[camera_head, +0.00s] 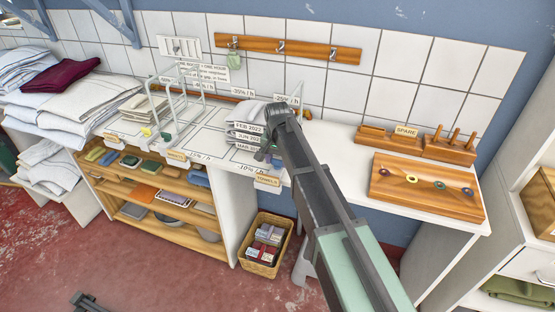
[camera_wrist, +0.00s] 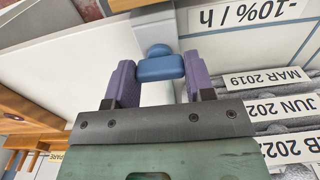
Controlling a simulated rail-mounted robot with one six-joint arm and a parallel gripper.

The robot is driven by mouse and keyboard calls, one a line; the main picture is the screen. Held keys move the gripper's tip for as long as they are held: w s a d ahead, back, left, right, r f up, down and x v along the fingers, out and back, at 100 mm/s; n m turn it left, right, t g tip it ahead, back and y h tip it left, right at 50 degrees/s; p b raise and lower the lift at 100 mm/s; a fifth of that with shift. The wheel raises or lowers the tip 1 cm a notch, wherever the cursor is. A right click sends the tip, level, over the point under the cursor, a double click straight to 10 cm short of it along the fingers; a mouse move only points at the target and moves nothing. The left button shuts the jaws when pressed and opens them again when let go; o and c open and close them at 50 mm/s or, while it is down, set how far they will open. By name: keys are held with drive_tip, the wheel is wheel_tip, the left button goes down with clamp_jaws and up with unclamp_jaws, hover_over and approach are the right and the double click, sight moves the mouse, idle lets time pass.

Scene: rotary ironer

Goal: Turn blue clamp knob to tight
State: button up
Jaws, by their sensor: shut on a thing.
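The blue clamp knob (camera_wrist: 160,68) shows in the middle of the wrist view, a wide bar with a rounded boss behind it. It sits at a pale bracket by the edge of the white worktop. My gripper (camera_wrist: 159,76) has its two purple fingers on either side of the bar and is shut on it. In the head view my gripper (camera_head: 264,153) is at the front edge of the worktop, below the stack of dated labels. I cannot tell how tight the clamp is.
Date-labelled stacks (camera_head: 247,128) lie close beside my gripper. A "TOWELS" tag (camera_head: 267,181) hangs just below. Wire frames (camera_head: 178,95) stand on the worktop (camera_head: 335,140) to the left. A wooden board with coloured rings (camera_head: 427,188) lies at right. A basket (camera_head: 266,246) stands on the floor.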

sight(278, 160)
drive_tip(key=o, duration=0.9)
drive_tip(key=shift+r, duration=0.1)
wheel_tip(278, 160, up, 11)
drive_tip(key=p, duration=1)
drive_tip(key=shift+f+p, duration=0.2)
drive_tip(key=shift+p, duration=0.2)
drive_tip(key=s+d+n, duration=0.1)
drive_tip(key=s+d, duration=0.3)
drive_tip(key=s, duration=0.4)
drive_tip(key=s+d+n, duration=0.2)
drive_tip(key=s+d, duration=0.3)
drive_tip(key=s, duration=0.4)
drive_tip(key=s+d+n, duration=0.1)
drive_tip(key=s+d, duration=0.4)
drive_tip(key=s, duration=0.4)
drive_tip(key=shift+s+f+n, duration=0.1)
drive_tip(key=shift+n, duration=0.2)
